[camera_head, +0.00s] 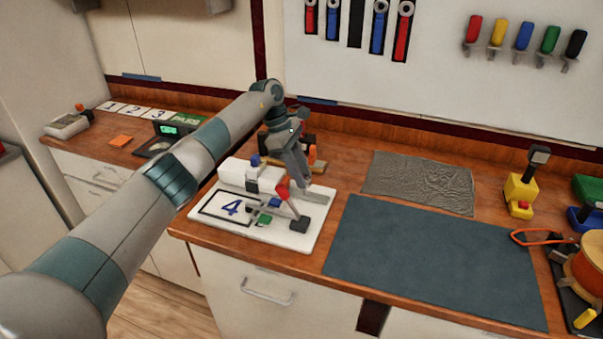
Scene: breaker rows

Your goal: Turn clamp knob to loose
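A white board (317,234) marked "4" lies on the wooden counter, with a white block and several small coloured parts on it. A red part (283,190) sits at the middle of this fixture, with a grey link running down to a black block (300,224). A blue knob (255,160) stands at the back of the fixture. I cannot tell for sure which part is the clamp knob. My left gripper (292,180) points down over the fixture, close to the red part. Its fingertips are small and partly hidden, so contact and opening are unclear. My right gripper is out of view.
A dark blue mat (430,262) and a grey crumpled sheet (418,182) lie right of the fixture. A yellow tool (520,192) and an orange spool (585,270) stand farther right. An orange-and-black object (318,158) is behind my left gripper. Number cards (132,109) lie at left.

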